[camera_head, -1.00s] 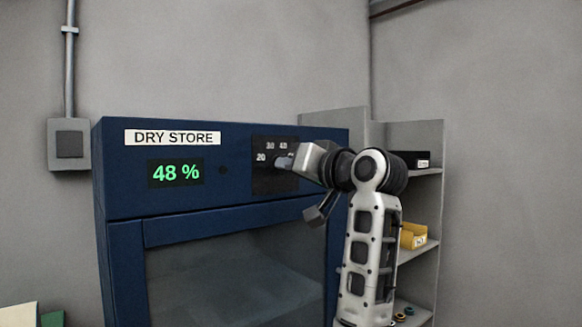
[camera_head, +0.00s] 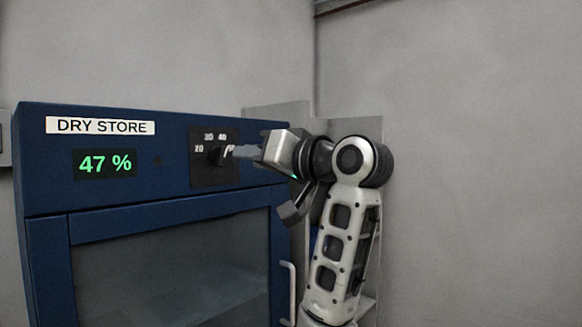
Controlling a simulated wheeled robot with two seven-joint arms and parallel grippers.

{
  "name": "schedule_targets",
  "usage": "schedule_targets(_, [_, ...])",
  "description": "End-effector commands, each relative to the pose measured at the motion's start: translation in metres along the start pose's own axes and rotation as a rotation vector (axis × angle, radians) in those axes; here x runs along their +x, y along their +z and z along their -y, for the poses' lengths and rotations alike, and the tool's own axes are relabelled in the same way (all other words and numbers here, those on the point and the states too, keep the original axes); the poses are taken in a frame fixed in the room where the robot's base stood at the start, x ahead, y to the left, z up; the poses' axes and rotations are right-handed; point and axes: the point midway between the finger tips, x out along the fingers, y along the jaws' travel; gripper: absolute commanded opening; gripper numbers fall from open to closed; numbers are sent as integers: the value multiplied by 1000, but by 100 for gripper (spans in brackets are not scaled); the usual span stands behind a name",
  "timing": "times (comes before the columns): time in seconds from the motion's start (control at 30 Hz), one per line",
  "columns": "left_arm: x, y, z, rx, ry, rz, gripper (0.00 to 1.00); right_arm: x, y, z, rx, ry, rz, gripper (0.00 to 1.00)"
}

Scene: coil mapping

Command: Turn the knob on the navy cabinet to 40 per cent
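The navy cabinet (camera_head: 172,122), labelled DRY STORE, stands at the left. Its green display (camera_head: 104,163) reads 47 %. The black knob (camera_head: 216,157) sits on a dark dial plate (camera_head: 203,179) with marks 20, 30 and 40 readable. A white line by the knob points up and right, past the 40; any mark there is hidden or unclear. My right gripper (camera_head: 241,152) is just right of the knob, its grey fingertips pointing at it. I cannot tell whether they touch it, or how far apart the fingers are. My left gripper is not in view.
A glass-fronted door with a pale handle (camera_head: 289,292) fills the cabinet's lower front. A grey shelf unit (camera_head: 281,112) stands behind my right arm, mostly hidden. The wall at right is bare.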

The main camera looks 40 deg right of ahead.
Motion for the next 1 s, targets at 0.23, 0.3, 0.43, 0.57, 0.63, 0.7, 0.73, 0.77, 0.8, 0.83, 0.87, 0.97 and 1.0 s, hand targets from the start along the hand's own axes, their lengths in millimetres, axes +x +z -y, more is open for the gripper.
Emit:
schedule_targets(0.23, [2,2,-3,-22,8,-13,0,-57,0,0,-3,1,-5,34])
schedule_targets(0.3, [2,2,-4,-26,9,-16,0,-69,0,0,-3,2,-5,34])
schedule_targets(0.43, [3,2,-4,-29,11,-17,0,-82,0,0,-1,0,-2,34])
schedule_targets(0.57, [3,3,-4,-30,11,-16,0,-87,0,0,-1,1,0,34])
schedule_targets(0.63, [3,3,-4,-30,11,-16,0,-88,0,0,-1,1,1,34])
schedule_targets(0.7, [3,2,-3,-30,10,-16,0,-88,0,0,0,1,1,34])
schedule_targets(0.73, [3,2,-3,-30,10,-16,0,-87,0,0,0,1,1,34])
schedule_targets(0.77, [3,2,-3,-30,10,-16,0,-87,0,0,0,1,1,34])
schedule_targets(0.8, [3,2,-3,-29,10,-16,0,-87,0,0,0,1,1,34])
schedule_targets(0.83, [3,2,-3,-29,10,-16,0,-87,0,0,0,1,1,34])
schedule_targets(0.87, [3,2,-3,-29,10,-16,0,-87,0,0,0,1,1,34])
schedule_targets(0.97, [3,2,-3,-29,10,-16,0,-87,0,0,0,1,1,34])
schedule_targets(1.0, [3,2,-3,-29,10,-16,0,-87,0,0,0,1,1,34])
